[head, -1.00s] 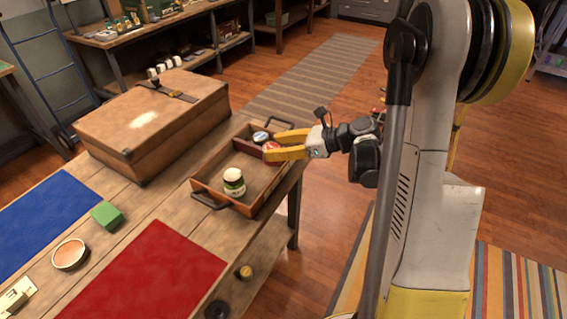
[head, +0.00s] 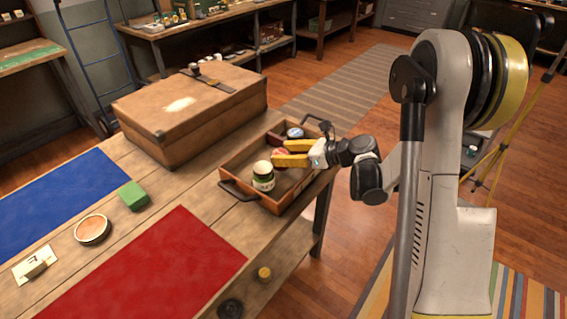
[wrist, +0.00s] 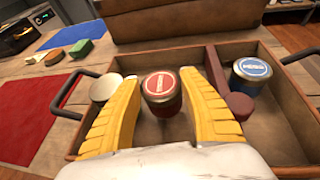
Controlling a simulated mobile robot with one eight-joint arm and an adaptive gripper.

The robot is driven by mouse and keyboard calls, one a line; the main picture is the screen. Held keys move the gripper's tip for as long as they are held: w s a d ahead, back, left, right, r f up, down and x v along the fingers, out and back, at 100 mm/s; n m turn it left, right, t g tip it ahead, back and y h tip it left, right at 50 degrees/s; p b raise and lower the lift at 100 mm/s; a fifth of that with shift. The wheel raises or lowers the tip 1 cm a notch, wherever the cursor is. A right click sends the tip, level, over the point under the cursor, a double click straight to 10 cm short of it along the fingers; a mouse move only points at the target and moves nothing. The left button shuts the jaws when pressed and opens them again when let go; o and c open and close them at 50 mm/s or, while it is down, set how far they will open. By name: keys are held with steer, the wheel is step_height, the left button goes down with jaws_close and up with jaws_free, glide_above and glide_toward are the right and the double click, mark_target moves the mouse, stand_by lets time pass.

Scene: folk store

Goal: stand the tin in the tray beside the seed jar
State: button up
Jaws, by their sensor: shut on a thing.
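The red-lidded tin (wrist: 162,92) is between the two yellow fingers of my gripper (wrist: 158,82), which are shut on it. It looks roughly upright inside the wooden tray (wrist: 285,118); I cannot tell whether its base touches the floor. In the head view the tin (head: 281,159) is partly hidden by my gripper (head: 276,153). The seed jar (head: 263,177), with a cream lid and green label, stands in the tray's near part. In the wrist view the jar (wrist: 104,89) is left of the tin, partly hidden by the left finger.
A blue-lidded tin (wrist: 252,74) stands in the tray beyond a dark red divider (wrist: 215,82). The tray has dark handles (wrist: 72,94) at both ends. A large brown case (head: 190,108) stands behind it. Red cloth (head: 150,265) and a green block (head: 133,195) lie left.

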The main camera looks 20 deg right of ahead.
step_height(320, 180, down, 3)
steer(key=shift+b, duration=0.6)
steer(key=shift+r, duration=0.15)
steer(key=o, duration=1)
